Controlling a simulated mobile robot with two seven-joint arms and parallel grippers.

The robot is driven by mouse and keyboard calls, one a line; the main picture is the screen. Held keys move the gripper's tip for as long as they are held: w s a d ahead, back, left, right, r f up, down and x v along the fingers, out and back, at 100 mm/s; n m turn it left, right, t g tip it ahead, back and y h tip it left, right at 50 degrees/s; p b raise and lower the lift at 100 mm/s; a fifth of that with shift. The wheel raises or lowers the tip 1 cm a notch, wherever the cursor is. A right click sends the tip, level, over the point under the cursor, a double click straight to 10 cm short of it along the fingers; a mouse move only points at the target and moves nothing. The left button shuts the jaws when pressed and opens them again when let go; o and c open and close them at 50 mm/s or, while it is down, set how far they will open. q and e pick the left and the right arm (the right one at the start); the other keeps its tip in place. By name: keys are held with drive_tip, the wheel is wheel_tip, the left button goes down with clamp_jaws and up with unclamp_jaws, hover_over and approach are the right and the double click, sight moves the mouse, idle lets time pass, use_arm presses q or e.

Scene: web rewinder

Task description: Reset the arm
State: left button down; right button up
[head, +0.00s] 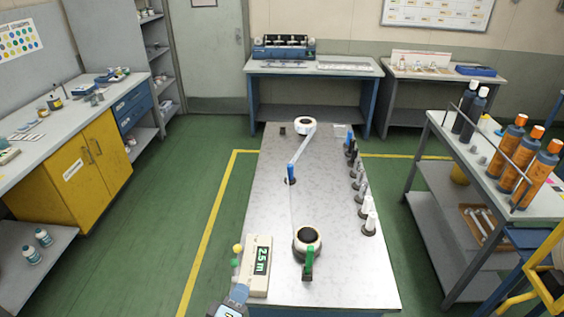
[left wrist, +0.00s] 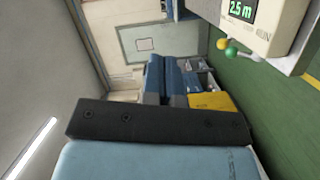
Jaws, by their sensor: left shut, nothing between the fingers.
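My left gripper (head: 238,292) is at the bottom edge of the head view, just left of the counter box (head: 257,266). It is shut and empty. In the left wrist view its dark bar and blue body fill the lower part, and the counter box (left wrist: 240,22) shows at the top right, reading 2.5 m. The rewinder table (head: 275,225) carries a white roll (head: 305,124) at the far end and a near roll (head: 307,238) with a green handle (head: 309,263). A white web runs from the far roll past a blue post (head: 291,173). My right gripper is not in view.
Several small bottles (head: 368,222) line the table's right edge. A grey cart (head: 447,160) with orange bottles stands at the right. A bench with a yellow cabinet (head: 80,165) is at the left. Green floor is clear left of the table. Yellow and green knobs (head: 237,249) stick out beside the counter.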

use_arm(q)
drive_tip(key=s+a+r+m+g+y, duration=0.3)
drive_tip(key=s+a+m+g, duration=0.45)
drive_tip(key=s, duration=0.35)
drive_tip(key=s+a+r+m+g+y, duration=0.25)
drive_tip(key=s+a+m+g, duration=0.45)
drive_tip(key=s, duration=0.4)
drive_tip(key=w+d+f+t+h, duration=0.1)
drive_tip(key=f+t, duration=0.1)
drive_tip(key=f, duration=0.3)
drive_tip(key=w+d+f+t+h, duration=0.1)
drive_tip(key=w+d+f+t, duration=0.1)
drive_tip(key=f, duration=0.3)
drive_tip(key=w+d+f+n+t+h, duration=0.1)
drive_tip(key=w+d+f+t, duration=0.1)
drive_tip(key=f+t, duration=0.2)
drive_tip(key=shift+w+f, duration=0.25)
drive_tip(key=shift+f, duration=0.15)
drive_tip(key=shift+t, duration=0.25)
